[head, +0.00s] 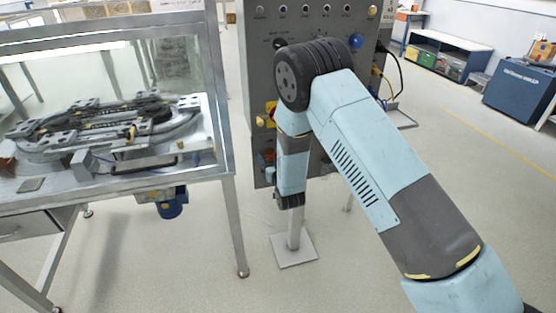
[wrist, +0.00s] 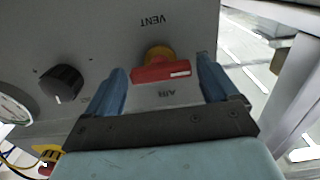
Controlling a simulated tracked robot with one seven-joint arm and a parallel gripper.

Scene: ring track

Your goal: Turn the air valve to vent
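The air valve (wrist: 160,72) shows in the wrist view as a red bar handle on a round yellow-orange base. It sits on a grey panel, and its bar lies nearly level across the picture, with a pale mark at its right end. The label VENT appears upside down above it and AIR below it. My gripper (wrist: 162,70) is open, with one blue finger to each side of the handle's ends. A narrow gap shows on each side; whether the fingertips reach as deep as the handle cannot be told. In the head view my arm hides the gripper.
A black knob (wrist: 62,83) and a gauge (wrist: 12,110) lie left of the valve in the wrist view. The grey control panel (head: 255,45) stands on a post in the head view. A glass-walled table with track parts (head: 110,125) stands left; floor at right is open.

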